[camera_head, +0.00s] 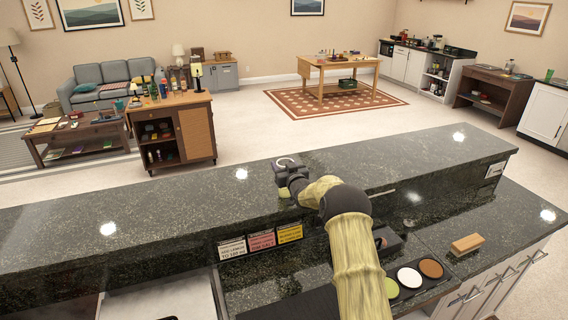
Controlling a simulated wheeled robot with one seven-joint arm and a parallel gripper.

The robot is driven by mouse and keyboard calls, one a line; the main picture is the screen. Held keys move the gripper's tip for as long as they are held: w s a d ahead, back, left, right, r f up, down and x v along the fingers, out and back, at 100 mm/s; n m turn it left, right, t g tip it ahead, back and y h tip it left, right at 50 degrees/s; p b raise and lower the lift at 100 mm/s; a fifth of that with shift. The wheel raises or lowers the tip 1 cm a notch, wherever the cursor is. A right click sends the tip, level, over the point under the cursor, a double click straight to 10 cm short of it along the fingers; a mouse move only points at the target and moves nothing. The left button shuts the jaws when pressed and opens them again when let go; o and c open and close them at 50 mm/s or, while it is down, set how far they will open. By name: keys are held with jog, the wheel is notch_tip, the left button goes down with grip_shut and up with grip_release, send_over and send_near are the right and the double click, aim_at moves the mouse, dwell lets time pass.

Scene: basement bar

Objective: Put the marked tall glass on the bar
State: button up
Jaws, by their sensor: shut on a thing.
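The bar (130,215) is a long dark granite ledge running across the picture, raised above a lower counter on my side. My arm reaches up from the front, and my gripper (288,172) is over the bar near its middle. It is shut on the tall glass (287,161), of which only a pale round rim shows. The rest of the glass, and its mark, are hidden or too small to see. I cannot tell whether its base touches the bar.
Three cards, white (232,247), red (262,240) and yellow (289,233), stand below the ledge. A tray of round dishes (408,277) and a wooden block (467,243) sit on the lower counter (490,215). The ledge is clear on both sides of my gripper.

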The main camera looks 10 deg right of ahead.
jog(key=shift+f+b, duration=0.15)
jog(key=shift+b, duration=0.15)
jog(key=o, duration=1.6)
jog(key=shift+s, duration=0.1)
jog(key=shift+c, duration=0.2)
jog(key=s+d+b, duration=0.2)
jog(key=s+b, duration=0.2)
jog(key=s, duration=0.7)
jog(key=shift+s+d, duration=0.15)
jog(key=shift+s, duration=0.25)
